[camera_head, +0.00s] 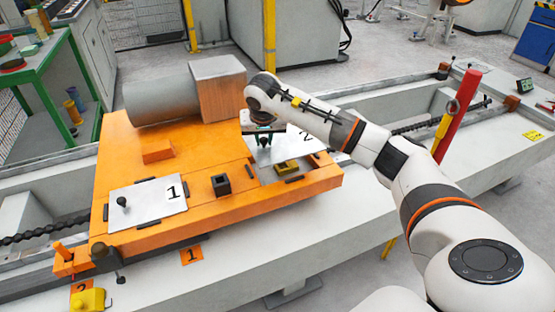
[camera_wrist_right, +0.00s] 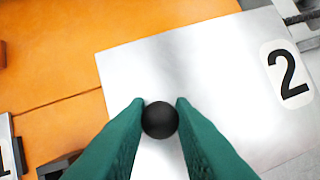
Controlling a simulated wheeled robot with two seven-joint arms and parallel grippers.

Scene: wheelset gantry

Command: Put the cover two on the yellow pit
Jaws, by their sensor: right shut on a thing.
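Cover two (camera_head: 293,148) is a pale metal plate marked "2" at the right end of the orange platform, partly hidden by my right arm. It also shows in the right wrist view (camera_wrist_right: 205,75), with its round black knob (camera_wrist_right: 160,119) between the green fingers. My right gripper (camera_wrist_right: 161,117) is shut on this knob. In the head view the right gripper (camera_head: 263,138) is small and partly hidden by my wrist. A yellow block (camera_head: 287,168) shows in a pale recess just in front of the plate. I cannot tell whether the plate touches the platform. My left gripper is not in view.
Cover one (camera_head: 150,205) lies on the orange platform (camera_head: 215,205) at the left, its black knob upright. A black square socket (camera_head: 221,184) stands between the covers. A grey cylinder with an orange-faced block (camera_head: 218,90) stands behind. A red post (camera_head: 457,115) stands at the right.

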